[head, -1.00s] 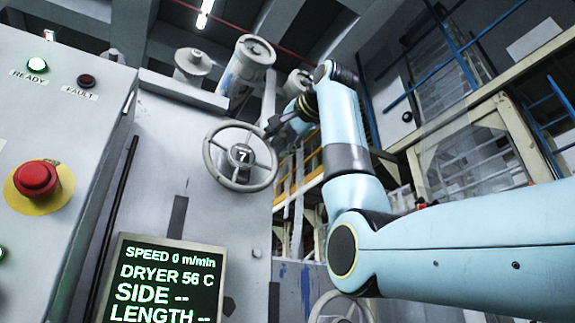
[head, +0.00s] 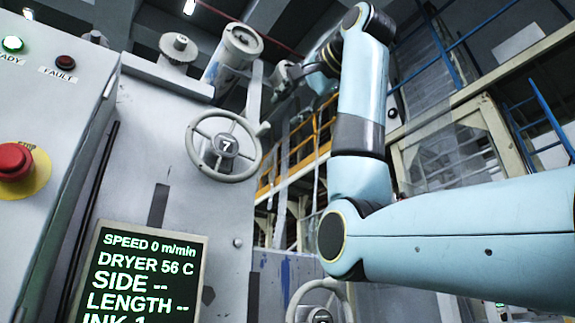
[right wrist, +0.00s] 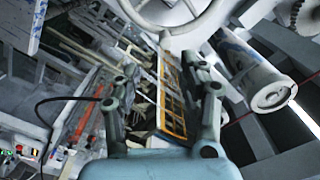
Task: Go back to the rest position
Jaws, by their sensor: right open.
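My right gripper (head: 276,84) is in the upper middle of the head view, above and to the right of the grey handwheel marked 7 (head: 226,145), apart from its rim in the picture. In the right wrist view my right gripper (right wrist: 164,75) shows its two fingers spread apart with nothing between them. Part of a grey wheel rim (right wrist: 178,22) shows beyond the fingers there. My left gripper is in neither view.
A control panel with a red stop button (head: 14,165) and a lit READY lamp (head: 13,44) is at the left. A display (head: 140,275) reads SPEED 0. A lower handwheel (head: 320,305) is near the bottom. Yellow railing (head: 300,150) stands behind my arm.

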